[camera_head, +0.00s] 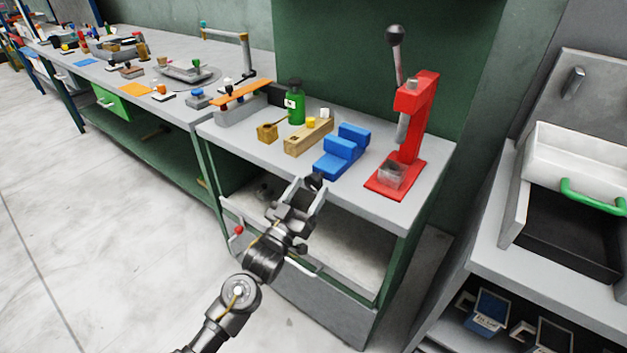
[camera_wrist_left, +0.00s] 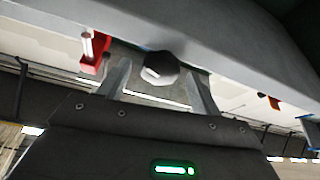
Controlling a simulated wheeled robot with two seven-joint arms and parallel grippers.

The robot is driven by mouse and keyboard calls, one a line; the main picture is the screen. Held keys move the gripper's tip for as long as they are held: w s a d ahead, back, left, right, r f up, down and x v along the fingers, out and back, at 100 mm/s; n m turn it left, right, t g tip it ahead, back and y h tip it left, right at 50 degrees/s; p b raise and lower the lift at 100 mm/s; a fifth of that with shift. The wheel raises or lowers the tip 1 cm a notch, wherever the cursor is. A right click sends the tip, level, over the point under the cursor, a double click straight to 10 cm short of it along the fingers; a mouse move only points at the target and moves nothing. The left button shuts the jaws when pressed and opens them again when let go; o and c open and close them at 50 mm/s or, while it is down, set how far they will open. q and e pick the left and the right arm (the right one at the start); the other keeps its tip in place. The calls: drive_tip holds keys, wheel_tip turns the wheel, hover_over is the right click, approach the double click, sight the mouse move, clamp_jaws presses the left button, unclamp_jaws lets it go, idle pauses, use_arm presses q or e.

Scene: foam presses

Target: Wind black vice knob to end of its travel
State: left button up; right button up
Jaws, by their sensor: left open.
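The blue vice (camera_head: 342,152) stands on the grey bench top near its front edge, with its two blue blocks side by side. Its black knob (camera_head: 316,183) sticks out at the bench's front edge. My left gripper (camera_head: 309,187) is open at the knob. In the left wrist view the dark, faceted knob (camera_wrist_left: 160,69) shows between the two spread fingers of the left gripper (camera_wrist_left: 160,80), with gaps visible on both sides. The vice screw is hidden. My right gripper is out of view.
A red press (camera_head: 410,140) with a long lever stands right of the vice. A wooden block (camera_head: 308,137), a green bottle (camera_head: 295,103) and a small wooden box (camera_head: 268,133) stand to its left. Below is an open shelf; floor is clear at left.

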sight(310, 186)
use_arm(q)
drive_tip(key=shift+x, duration=1.6)
drive_tip(key=c, duration=0.9)
drive_tip(key=shift+m+g+h, duration=0.7)
drive_tip(key=shift+m+h, duration=0.3)
drive_tip(key=shift+m, duration=1.2)
drive_tip(key=shift+c, duration=0.4)
